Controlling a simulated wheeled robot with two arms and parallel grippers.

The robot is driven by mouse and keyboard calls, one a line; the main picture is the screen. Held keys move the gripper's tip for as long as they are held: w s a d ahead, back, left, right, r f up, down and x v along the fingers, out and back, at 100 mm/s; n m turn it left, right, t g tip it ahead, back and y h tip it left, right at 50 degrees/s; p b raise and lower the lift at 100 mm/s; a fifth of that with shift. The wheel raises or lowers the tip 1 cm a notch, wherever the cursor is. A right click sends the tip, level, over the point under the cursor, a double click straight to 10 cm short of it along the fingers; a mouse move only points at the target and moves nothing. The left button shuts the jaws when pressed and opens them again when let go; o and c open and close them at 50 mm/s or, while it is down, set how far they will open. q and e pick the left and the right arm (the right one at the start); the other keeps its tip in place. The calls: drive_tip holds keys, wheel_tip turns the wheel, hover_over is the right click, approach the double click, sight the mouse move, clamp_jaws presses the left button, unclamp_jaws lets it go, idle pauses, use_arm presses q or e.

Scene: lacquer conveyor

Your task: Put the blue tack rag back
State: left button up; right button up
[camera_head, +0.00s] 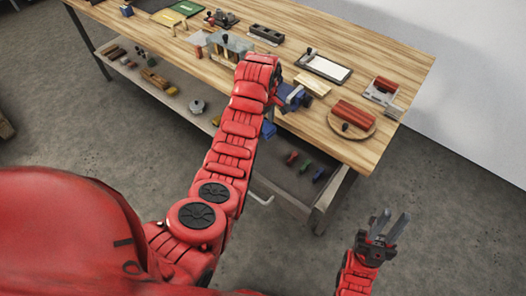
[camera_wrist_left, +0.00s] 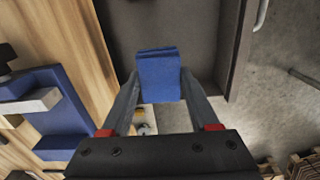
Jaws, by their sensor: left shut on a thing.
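The blue tack rag (camera_wrist_left: 159,76) is a folded blue pad between the fingertips of my left gripper (camera_wrist_left: 160,90), which is shut on it. In the head view the rag (camera_head: 268,130) shows just off the table's front edge, above the open drawer (camera_head: 272,170). My left arm hides most of that gripper. In the left wrist view the dark drawer floor (camera_wrist_left: 185,28) lies beyond the rag. My right gripper (camera_head: 388,226) is open and empty, over the floor right of the table.
A blue vise-like fixture (camera_head: 295,97) sits on the wooden table (camera_head: 330,125) close to my left gripper. Red, green and blue handled items (camera_head: 305,168) lie in the drawer. Floor at right is clear.

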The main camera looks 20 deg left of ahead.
use_arm(q)
drive_tip(key=shift+s+a+f, duration=0.15)
drive_tip(key=shift+f, duration=0.35)
wheel_tip(320, 180, down, 4)
drive_tip(key=shift+s+f+p, duration=0.1)
drive_tip(key=shift+f+p, duration=0.15)
drive_tip(key=shift+p, duration=0.55)
drive_tip(key=shift+f, duration=1.05)
wheel_tip(320, 180, down, 3)
drive_tip(key=shift+r, duration=0.15)
